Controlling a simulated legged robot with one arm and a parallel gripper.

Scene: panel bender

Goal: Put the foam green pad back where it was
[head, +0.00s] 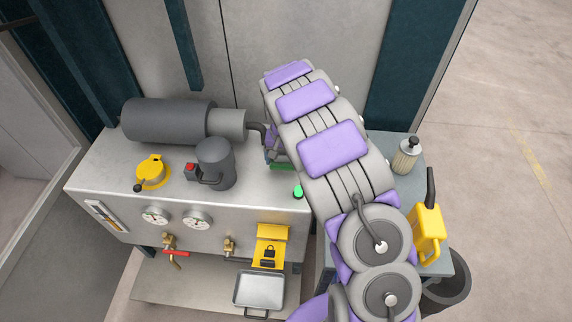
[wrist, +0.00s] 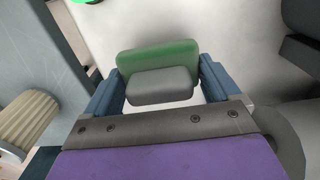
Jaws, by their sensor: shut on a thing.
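The foam green pad (wrist: 157,57), with a green layer and a grey block (wrist: 160,87) against it, sits between the two blue fingers of my gripper (wrist: 160,80) in the wrist view. My gripper is shut on it. In the head view, a strip of the green pad (head: 282,166) shows beside my arm, near the right end of the metal bench top (head: 255,182). My arm hides most of my gripper (head: 274,150) there. Whether the pad touches the bench top cannot be told.
A green button (head: 298,191) is close by on the bench. The side table right holds a ribbed filter (head: 407,158) and yellow oil can (head: 427,232).

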